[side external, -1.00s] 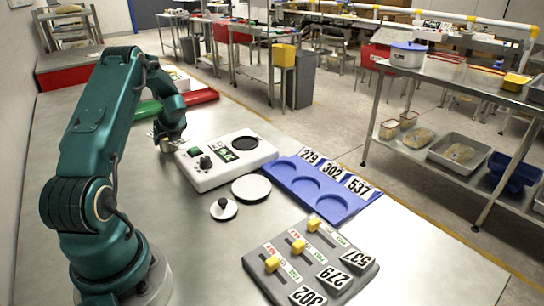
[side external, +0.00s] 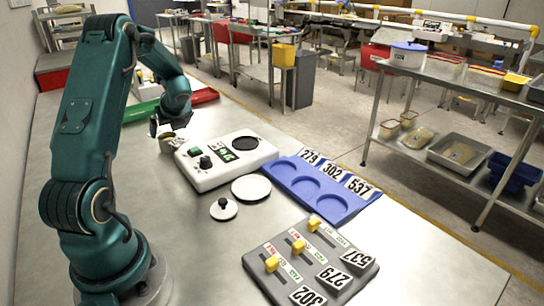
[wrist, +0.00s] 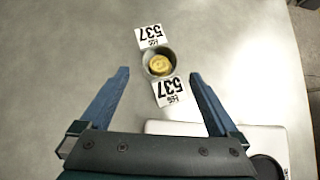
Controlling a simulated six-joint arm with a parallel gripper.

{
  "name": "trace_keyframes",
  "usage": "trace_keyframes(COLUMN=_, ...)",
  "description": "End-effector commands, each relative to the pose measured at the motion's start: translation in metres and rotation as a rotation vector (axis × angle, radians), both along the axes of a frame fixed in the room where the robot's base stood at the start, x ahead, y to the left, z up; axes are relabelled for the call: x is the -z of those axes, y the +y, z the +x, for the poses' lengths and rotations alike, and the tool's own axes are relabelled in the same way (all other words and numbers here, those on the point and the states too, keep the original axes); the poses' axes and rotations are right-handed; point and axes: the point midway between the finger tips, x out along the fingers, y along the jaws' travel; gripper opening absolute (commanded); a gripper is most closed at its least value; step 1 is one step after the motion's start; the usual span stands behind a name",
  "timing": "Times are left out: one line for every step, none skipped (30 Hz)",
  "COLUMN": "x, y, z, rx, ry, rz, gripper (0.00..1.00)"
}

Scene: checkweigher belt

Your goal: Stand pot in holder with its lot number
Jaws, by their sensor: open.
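A small round pot (wrist: 159,64) with yellow-brown contents stands on the metal table in the wrist view. White tags reading 537 (wrist: 170,90) show on both sides of it. My gripper (wrist: 159,74) is open, its two blue fingers apart, with the pot beyond and between the fingertips, not gripped. In the side view my gripper (side external: 161,127) is above the table left of the white weigher, and the pot is mostly hidden there. The blue holder (side external: 338,207) has three round recesses, all empty, labelled 279, 302 and 537.
The white weigher (side external: 207,176) has a dark round plate and a display. A white disc (side external: 251,187) and a knobbed round piece (side external: 223,208) lie before it. A grey slider panel (side external: 262,258) with yellow knobs stands nearer. Red and green bars (side external: 204,97) lie behind my gripper.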

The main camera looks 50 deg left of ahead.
Motion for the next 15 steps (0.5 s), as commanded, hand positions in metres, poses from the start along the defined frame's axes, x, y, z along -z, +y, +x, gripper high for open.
trace_keyframes(x=-0.007, y=-0.007, z=0.001, rx=0.002, ry=-0.002, rz=0.002, gripper=0.97)
trace_keyframes(x=-0.011, y=-0.01, z=0.0, rx=0.002, ry=-0.002, rz=0.002, gripper=0.97)
trace_keyframes(x=-0.015, y=-0.014, z=0.0, rx=0.002, ry=-0.002, rz=0.002, gripper=0.97)
trace_keyframes(x=-0.018, y=-0.017, z=0.0, rx=0.003, ry=-0.001, rz=0.002, gripper=0.97)
trace_keyframes(x=-0.02, y=-0.02, z=0.001, rx=0.002, ry=-0.001, rz=0.002, gripper=0.97)
trace_keyframes(x=-0.023, y=-0.023, z=0.001, rx=0.002, ry=-0.001, rz=0.002, gripper=0.97)
trace_keyframes(x=-0.026, y=-0.025, z=0.001, rx=0.001, ry=-0.001, rz=0.002, gripper=0.97)
trace_keyframes(x=-0.027, y=-0.027, z=0.0, rx=0.001, ry=0.0, rz=0.001, gripper=0.97)
trace_keyframes(x=-0.029, y=-0.029, z=0.0, rx=0.0, ry=0.0, rz=0.0, gripper=0.97)
trace_keyframes(x=-0.03, y=-0.03, z=0.0, rx=0.001, ry=-0.001, rz=0.0, gripper=0.97)
trace_keyframes(x=-0.031, y=-0.032, z=0.0, rx=-0.001, ry=-0.002, rz=0.0, gripper=0.97)
trace_keyframes(x=-0.033, y=-0.034, z=0.001, rx=-0.005, ry=-0.011, rz=-0.002, gripper=0.97)
trace_keyframes(x=-0.035, y=-0.037, z=0.002, rx=-0.011, ry=-0.024, rz=-0.004, gripper=0.97)
trace_keyframes(x=-0.038, y=-0.042, z=0.004, rx=-0.023, ry=-0.044, rz=-0.007, gripper=0.97)
trace_keyframes(x=-0.042, y=-0.051, z=0.007, rx=-0.044, ry=-0.084, rz=-0.015, gripper=0.97)
